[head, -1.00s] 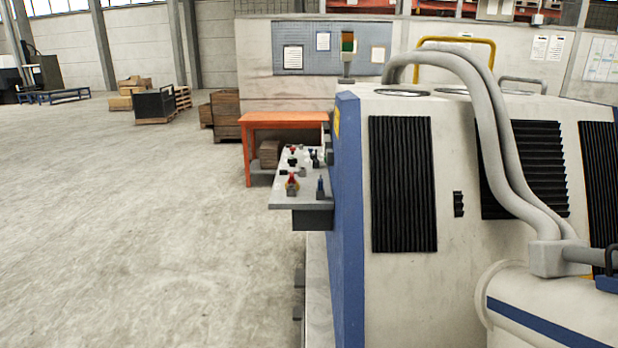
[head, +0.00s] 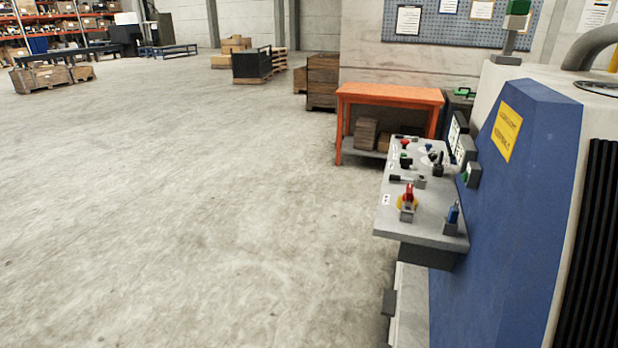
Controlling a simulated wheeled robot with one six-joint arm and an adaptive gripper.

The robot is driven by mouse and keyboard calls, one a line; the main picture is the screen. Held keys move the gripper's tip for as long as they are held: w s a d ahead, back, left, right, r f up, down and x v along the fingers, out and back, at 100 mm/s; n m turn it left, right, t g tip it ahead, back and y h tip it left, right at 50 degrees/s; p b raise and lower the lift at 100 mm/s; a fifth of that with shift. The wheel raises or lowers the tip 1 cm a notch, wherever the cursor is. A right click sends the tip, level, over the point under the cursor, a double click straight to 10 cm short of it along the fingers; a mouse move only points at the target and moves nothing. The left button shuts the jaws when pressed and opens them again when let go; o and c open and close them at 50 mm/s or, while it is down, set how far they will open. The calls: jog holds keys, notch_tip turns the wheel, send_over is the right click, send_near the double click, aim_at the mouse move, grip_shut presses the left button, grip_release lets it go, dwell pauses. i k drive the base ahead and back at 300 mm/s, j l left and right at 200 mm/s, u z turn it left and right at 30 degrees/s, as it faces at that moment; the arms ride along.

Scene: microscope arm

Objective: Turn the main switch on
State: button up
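A grey control panel (head: 425,205) juts out from the blue front of a large machine (head: 510,220), right of the middle in the head view. On its near end sits a red handle on a yellow base (head: 407,199), which looks like the main switch. I cannot tell its on or off position at this size. A blue-topped switch (head: 452,215) stands to its right. Several small knobs and levers, one with a red top (head: 405,143), sit farther back on the panel. My gripper is not in view.
Open concrete floor (head: 190,210) lies left of the panel. An orange table (head: 385,97) with boxes beneath stands behind it. A dark foot-level part (head: 389,303) sticks out below the panel. Crates and pallets (head: 252,65) stand far back.

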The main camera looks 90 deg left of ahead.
aim_at(408, 197)
jog(key=u, duration=1.75)
jog(key=i+j, duration=0.2)
jog(key=j, duration=0.15)
jog(key=i+j, duration=0.4)
jog(key=j, duration=0.25)
